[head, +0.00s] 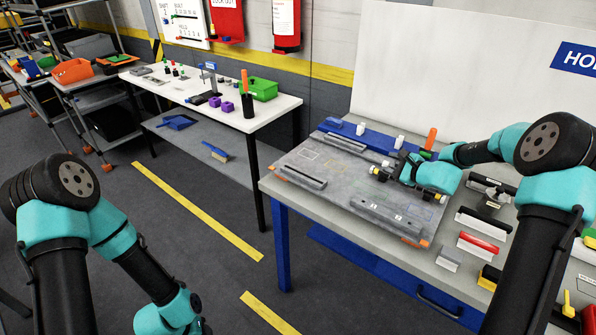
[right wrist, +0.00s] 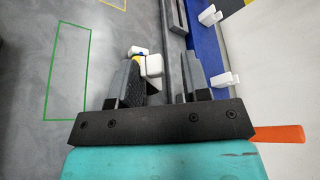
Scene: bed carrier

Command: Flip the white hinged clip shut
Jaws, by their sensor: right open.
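Two small white upright clips stand on the blue rail at the back of the grey board, the first (head: 360,128) farther left and the second (head: 398,142) nearer my right arm. Both also show in the right wrist view, one at the top (right wrist: 209,16) and one lower (right wrist: 225,80). My right gripper (head: 384,170) is open over the board, in front of the rail. In the right wrist view, a small white piece with a yellow part (right wrist: 153,66) shows beside the left finger, between the fingers (right wrist: 161,76); I cannot tell whether they touch. My left gripper is out of view.
The grey board (head: 335,185) carries dark bars and outlined zones. An orange handle (head: 430,138) rises behind my right gripper. A red-topped block (head: 478,246) and other blocks line the bench's right side. A second table (head: 190,90) stands farther left.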

